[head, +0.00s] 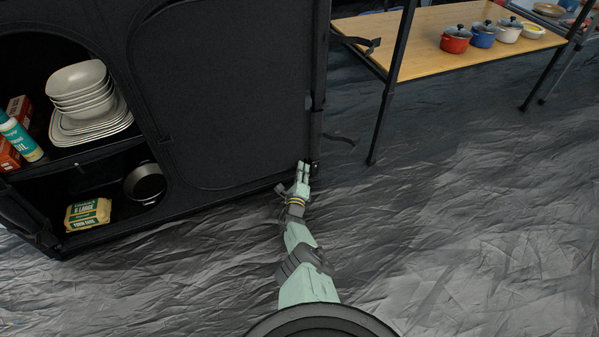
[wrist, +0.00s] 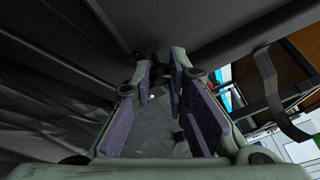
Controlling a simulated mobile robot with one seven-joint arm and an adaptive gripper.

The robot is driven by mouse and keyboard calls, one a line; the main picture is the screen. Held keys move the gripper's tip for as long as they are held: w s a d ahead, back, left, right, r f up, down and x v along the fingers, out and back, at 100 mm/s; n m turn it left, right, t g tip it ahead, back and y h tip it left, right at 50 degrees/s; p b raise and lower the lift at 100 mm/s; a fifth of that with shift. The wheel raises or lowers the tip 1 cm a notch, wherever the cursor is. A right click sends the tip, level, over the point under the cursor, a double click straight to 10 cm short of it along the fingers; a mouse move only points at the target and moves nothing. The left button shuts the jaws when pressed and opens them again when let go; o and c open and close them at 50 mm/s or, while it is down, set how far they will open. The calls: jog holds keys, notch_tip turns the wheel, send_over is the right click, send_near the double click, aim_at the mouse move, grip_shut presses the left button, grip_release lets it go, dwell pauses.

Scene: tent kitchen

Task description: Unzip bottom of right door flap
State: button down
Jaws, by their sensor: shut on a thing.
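The right door flap (head: 235,95) of the black fabric cupboard is closed, with a curved seam around it. My gripper (head: 305,168) is at the cupboard's lower right corner, low near the floor. In the wrist view the fingers of my gripper (wrist: 160,78) point at the dark fabric and their tips are close together. They are shut on a small dark piece (wrist: 158,62) at the flap's bottom edge, which looks like the zip pull. The fingers mostly hide it, and I cannot make out the zip teeth.
The cupboard's left side is open, with stacked bowls (head: 80,83), an egg carton (head: 88,214) and a pan (head: 145,183). A wooden table (head: 400,32) with several small pots stands at back right. A dark strap (head: 340,139) hangs beside the corner. The crinkled grey floor (head: 450,240) is clear.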

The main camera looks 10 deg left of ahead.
jog(key=c, duration=1.5)
grip_release()
jog(key=shift+w+d, duration=0.15)
jog(key=shift+d, duration=0.05)
